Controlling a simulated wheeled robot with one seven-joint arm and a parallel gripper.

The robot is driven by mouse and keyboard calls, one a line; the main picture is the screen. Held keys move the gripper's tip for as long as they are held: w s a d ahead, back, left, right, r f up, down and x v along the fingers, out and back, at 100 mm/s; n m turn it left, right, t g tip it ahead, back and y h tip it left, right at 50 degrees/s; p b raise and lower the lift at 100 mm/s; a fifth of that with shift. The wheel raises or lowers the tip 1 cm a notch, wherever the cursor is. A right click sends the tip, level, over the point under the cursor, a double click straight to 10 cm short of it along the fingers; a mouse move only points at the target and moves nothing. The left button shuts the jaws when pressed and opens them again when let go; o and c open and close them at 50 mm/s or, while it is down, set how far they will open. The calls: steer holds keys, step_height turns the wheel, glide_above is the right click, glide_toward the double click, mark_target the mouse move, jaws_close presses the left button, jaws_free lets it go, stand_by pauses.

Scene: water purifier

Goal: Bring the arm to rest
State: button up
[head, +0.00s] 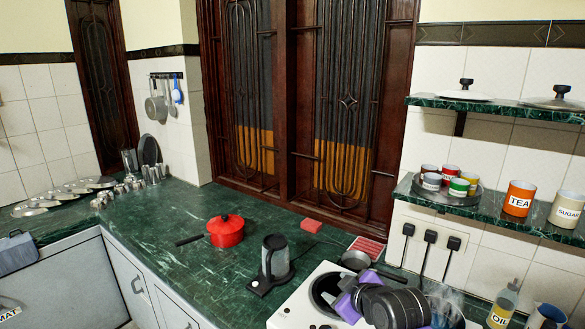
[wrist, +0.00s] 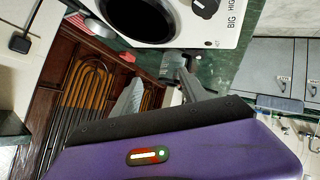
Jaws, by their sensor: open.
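My gripper (wrist: 158,88) shows in the wrist view, its two grey fingers apart with nothing held between them. The white stove top (wrist: 185,30) and the green counter edge lie beyond the fingertips. In the head view my purple and black arm is at the lower right, over the white stove (head: 292,312); the fingertips are hard to make out there. A dark jug with clear sides (head: 275,258) stands upright on the counter, left of the stove and apart from my arm.
A grey pan (head: 356,261) is close behind my arm. Shelves (head: 440,197) with tins and lids are at right; an oil bottle (head: 503,305) stands below. The counter's left middle is clear.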

steer(key=s+d+m+t+h+b, duration=0.1)
steer(key=s+d+m, duration=0.2)
steer(key=s, duration=1.5)
steer(key=s+d+f+m+t+h, duration=0.1)
steer(key=s+d+m, duration=0.1)
steer(key=s, duration=1.6)
steer(key=s+d+f+m+t+h+b, duration=0.1)
steer(key=s+d+m+t, duration=0.1)
steer(key=s, duration=1.7)
steer(key=d+m, duration=0.1)
steer(key=m, duration=0.1)
steer(key=shift+d+m+b, duration=0.3)
steer(key=shift+m+b, duration=0.05)
steer(key=shift+m, duration=0.05)
